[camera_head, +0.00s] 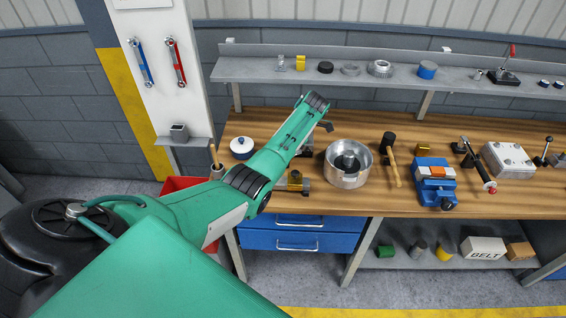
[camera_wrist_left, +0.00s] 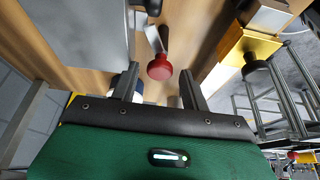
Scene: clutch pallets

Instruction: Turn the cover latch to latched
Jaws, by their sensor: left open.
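In the left wrist view a round red knob (camera_wrist_left: 160,68) on a pale metal lever (camera_wrist_left: 154,38) shows between the fingers of my left gripper (camera_wrist_left: 159,76). The fingers are open, one on each side of the knob as seen here; I cannot tell whether either touches it. I cannot tell for sure whether this lever is the cover latch. In the head view my left arm reaches over the wooden bench (camera_head: 400,205) and hides the gripper and the knob. My right gripper is not in view.
A yellow block with a black knob (camera_wrist_left: 258,66) stands close on the right in the left wrist view. In the head view a metal bowl (camera_head: 348,178), a mallet (camera_head: 391,165) and a blue vise (camera_head: 434,188) stand right of my arm. A shelf (camera_head: 400,80) runs behind.

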